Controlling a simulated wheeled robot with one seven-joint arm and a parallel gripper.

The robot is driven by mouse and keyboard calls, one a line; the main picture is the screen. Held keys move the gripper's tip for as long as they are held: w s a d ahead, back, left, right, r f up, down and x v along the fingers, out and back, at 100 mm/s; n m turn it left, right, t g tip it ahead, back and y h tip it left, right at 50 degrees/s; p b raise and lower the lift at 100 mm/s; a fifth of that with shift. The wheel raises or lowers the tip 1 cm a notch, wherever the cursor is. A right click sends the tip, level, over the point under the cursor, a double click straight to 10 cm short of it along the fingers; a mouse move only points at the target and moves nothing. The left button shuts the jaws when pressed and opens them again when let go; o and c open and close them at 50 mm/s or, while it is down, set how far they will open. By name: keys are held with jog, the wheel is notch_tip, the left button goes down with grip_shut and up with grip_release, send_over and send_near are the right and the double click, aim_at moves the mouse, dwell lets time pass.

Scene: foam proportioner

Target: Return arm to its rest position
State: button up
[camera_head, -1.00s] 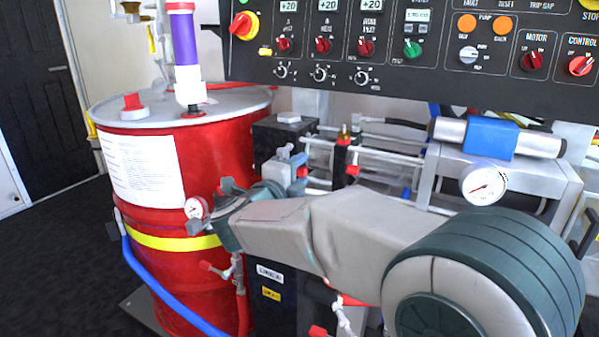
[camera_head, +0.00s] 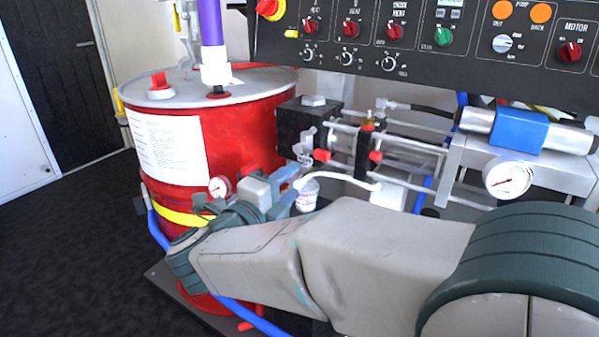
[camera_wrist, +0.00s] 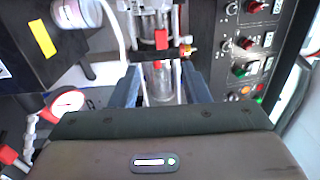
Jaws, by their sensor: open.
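My arm reaches from the lower right of the head view towards the red drum, its wrist low in front of the drum. My gripper (camera_head: 284,188) points away from me, beside the drum and in front of the black pump block. In the wrist view the two blue-grey fingers (camera_wrist: 160,84) stand wide apart. Nothing is clamped between them; a clear cylinder and metal fittings show in the gap, at a depth I cannot tell.
The red drum (camera_head: 238,125) stands at left. The black control panel (camera_head: 420,62) overhangs the back. A pressure gauge (camera_head: 507,179) and blue-banded cylinder (camera_head: 517,136) are at right. A small white cup (camera_head: 307,194) shows near the gripper. Dark floor (camera_head: 70,235) at left is clear.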

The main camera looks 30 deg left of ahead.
jog(key=shift+s, duration=0.25)
dwell(0.3)
jog(key=w+d+r+n+g+y+p, duration=0.4)
jog(key=w+d+r+n+y+p, duration=0.55)
jog(key=r+n+p, duration=0.45)
jog(key=s+d+n+g+h+p, duration=0.2)
jog(key=s+d+g+h+p, duration=0.2)
jog(key=d, duration=1.1)
jog(key=s+d+n+g+h+p, duration=0.3)
jog(key=s+d+g+p, duration=0.3)
jog(key=s+d+p, duration=0.5)
jog(key=s+d, duration=0.2)
jog(key=d, duration=0.2)
jog(key=shift+d+g+h, duration=0.25)
jog(key=shift+g+h, duration=0.05)
jog(key=shift+h, duration=0.05)
